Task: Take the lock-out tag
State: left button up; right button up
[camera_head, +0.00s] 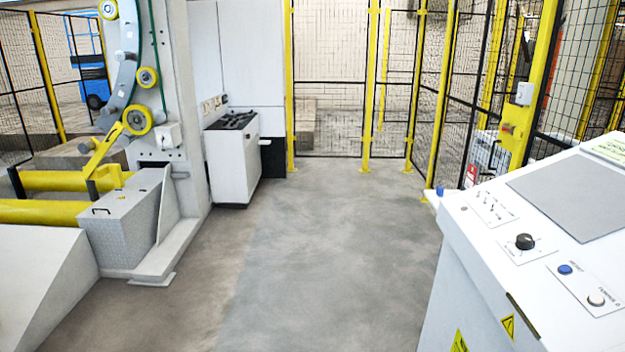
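A small red and white tag-like piece (472,176) hangs low by the fence, just behind the far corner of the white control desk on the right. It may be the lock-out tag, but it is too small to read. Above it to the right, a yellow box with a red part (510,132) is mounted on a yellow fence post. Neither of my grippers shows in the head view.
The white control desk (470,265) with knob and buttons fills the right foreground. Wrapping machinery (130,225) with yellow rollers stands at left. A white cabinet (232,165) stands beyond it. Yellow-framed mesh fencing (330,90) closes the back. The grey floor (320,250) between is clear.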

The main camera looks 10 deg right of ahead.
aim_at(470, 178)
jog(key=i+j+z, duration=0.1)
jog(key=i+z, duration=0.2)
jog(key=i, duration=0.25)
jog(key=i+j+z, duration=0.3)
jog(key=i, duration=0.25)
jog(key=i+j+z, duration=0.35)
jog(key=i, duration=0.15)
